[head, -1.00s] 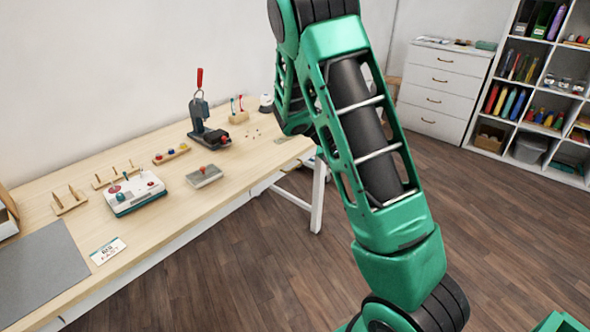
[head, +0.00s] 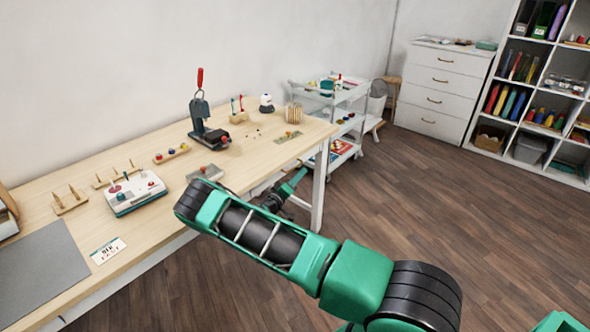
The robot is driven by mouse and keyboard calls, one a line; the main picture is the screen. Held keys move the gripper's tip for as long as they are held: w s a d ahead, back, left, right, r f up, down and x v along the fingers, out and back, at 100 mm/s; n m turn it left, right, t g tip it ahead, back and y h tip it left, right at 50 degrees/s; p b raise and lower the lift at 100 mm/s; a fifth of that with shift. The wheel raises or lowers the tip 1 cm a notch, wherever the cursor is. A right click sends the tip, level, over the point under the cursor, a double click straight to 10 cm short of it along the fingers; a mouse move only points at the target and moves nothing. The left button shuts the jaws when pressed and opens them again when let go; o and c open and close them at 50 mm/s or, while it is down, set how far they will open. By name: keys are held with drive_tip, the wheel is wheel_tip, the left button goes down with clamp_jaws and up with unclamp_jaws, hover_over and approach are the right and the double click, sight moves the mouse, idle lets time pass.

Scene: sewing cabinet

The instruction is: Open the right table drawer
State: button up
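The wooden table (head: 157,232) runs along the left wall with its white front edge toward me. Its right drawer cannot be made out; my arm covers much of the front below the tabletop's right part, and no drawer handle shows. My arm reaches left from the lower right, bends near the table's front edge, and its far part goes back beside the table's right leg. A slim green and dark end part of my arm shows there, low by the table front. Its fingers cannot be made out, so whether they are open or touch anything is unclear.
On the table stand a press with a red handle (head: 203,112), a white box with buttons (head: 135,193) and a small grey box (head: 205,173). A white cart (head: 352,100) stands past the table's right end.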

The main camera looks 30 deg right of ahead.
drive_tip(key=w+a+f+n+t+y, duration=0.1)
drive_tip(key=w+a+f+n+t, duration=0.15)
drive_tip(key=a+f+t, duration=0.2)
drive_tip(key=shift+n, duration=0.35)
drive_tip(key=x, duration=1)
drive_tip(key=shift+d+r, duration=0.1)
clamp_jaws()
idle(0.8)
